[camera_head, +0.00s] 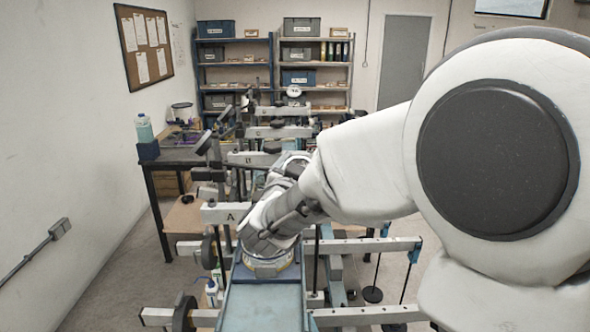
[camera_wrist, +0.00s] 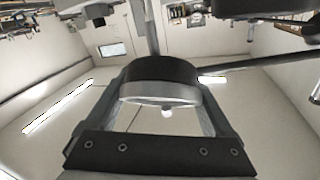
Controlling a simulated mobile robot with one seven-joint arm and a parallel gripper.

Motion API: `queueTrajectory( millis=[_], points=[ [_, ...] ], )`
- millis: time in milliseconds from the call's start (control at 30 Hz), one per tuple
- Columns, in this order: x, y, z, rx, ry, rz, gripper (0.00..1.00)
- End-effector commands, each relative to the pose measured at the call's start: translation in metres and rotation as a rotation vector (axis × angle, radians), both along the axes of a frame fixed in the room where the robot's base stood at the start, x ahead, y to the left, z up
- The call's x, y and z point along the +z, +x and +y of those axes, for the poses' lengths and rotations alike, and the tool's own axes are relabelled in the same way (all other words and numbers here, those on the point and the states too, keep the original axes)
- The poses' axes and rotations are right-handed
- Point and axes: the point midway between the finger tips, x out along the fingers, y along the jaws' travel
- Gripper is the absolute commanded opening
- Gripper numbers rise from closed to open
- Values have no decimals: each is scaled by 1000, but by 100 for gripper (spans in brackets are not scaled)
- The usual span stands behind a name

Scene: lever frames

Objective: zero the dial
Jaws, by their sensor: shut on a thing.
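In the wrist view my gripper (camera_wrist: 166,84) is shut on a round piece with a black rim (camera_wrist: 160,69) and a grey lower band. It looks like the dial, seen nearly edge-on, so its face and any pointer cannot be read. A finger lies on each side of it. In the head view my forearm and wrist reach over the lever frames, and they hide the fingers and the held piece. A lever beam marked A (camera_head: 216,214) is just left of my wrist.
Several more lever beams stand behind, with a round pale disc (camera_head: 294,91) above them. Beams with hanging rods (camera_head: 385,244) extend to the right. A dark table (camera_head: 180,156) with a bottle (camera_head: 144,128) stands at left. Shelves (camera_head: 316,70) line the back wall. Open floor lies at lower left.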

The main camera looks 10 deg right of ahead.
Motion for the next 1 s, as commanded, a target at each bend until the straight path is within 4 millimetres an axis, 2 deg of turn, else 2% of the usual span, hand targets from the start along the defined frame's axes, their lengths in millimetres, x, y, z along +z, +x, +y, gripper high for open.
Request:
queueTrajectory(
  millis=[500, 533, 567, 600, 1000],
  points=[
    [0, -1, -2, -58, 59, -14, 31],
    [0, -1, -2, -58, 59, -14, 90],
    [0, -1, -2, -58, 59, -14, 96],
    [0, -1, -2, -58, 59, -14, 100],
    [0, 0, -3, -57, 58, -14, 100]
  ],
)
